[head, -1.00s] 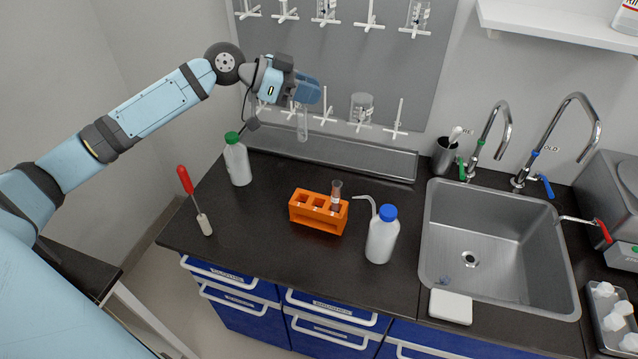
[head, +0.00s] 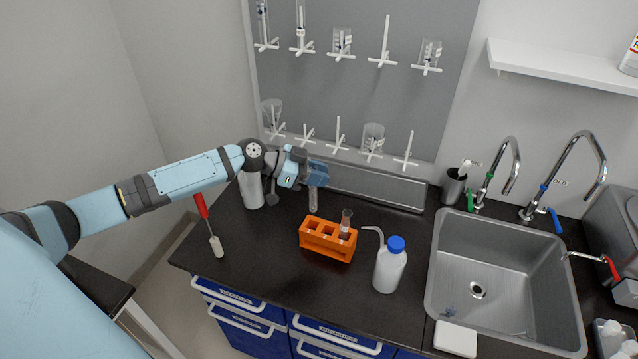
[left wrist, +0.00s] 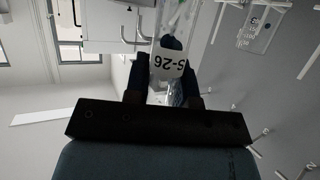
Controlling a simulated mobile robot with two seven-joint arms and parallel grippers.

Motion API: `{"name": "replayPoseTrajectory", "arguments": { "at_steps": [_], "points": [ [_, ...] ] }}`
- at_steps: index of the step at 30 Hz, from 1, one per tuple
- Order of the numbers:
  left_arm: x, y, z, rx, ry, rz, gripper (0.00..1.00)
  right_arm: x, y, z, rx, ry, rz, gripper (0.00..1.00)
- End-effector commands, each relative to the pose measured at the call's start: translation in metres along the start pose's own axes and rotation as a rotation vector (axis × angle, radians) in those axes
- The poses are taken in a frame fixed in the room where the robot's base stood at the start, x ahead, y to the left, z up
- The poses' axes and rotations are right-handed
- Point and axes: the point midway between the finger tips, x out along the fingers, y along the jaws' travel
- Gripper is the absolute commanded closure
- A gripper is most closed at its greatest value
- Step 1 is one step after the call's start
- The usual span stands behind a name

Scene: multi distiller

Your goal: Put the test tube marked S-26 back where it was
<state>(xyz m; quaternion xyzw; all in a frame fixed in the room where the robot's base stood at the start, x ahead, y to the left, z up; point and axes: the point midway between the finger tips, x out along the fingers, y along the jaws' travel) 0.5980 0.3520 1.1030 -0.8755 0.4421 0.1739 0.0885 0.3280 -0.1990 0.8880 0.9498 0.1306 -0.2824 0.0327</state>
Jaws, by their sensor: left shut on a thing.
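My left gripper (head: 318,178) is shut on a clear test tube. In the head view the tube (head: 313,200) hangs upright below the gripper, just above and behind the left part of the orange rack (head: 327,252). The rack stands on the black counter (head: 250,290). One tube (head: 345,225) with dark contents stands in the rack's right hole; the other two holes look empty. My right gripper is not in view.
A white wash bottle (head: 390,268) with a blue cap stands right of the rack. A white bottle (head: 250,192) is partly behind my left arm. A red-handled brush (head: 210,230) is at left. Glassware hangs on the grey peg board (head: 370,90). The sink (head: 500,275) is at right.

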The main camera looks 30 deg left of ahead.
Motion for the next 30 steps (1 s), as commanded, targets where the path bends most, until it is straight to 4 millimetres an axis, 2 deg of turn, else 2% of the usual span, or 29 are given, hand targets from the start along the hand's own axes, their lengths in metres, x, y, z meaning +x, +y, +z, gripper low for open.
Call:
{"name": "replayPoseTrajectory", "arguments": {
  "at_steps": [3,7,30],
  "points": [
    [0.007,0.000,0.018,-0.005,-0.002,0.001,1.00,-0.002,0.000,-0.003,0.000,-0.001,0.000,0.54],
    [0.013,0.001,0.031,-0.003,-0.001,0.000,1.00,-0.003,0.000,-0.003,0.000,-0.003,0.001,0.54],
    [0.018,0.001,0.044,-0.001,0.000,0.000,1.00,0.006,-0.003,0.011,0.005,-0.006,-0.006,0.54]
  ]
}}
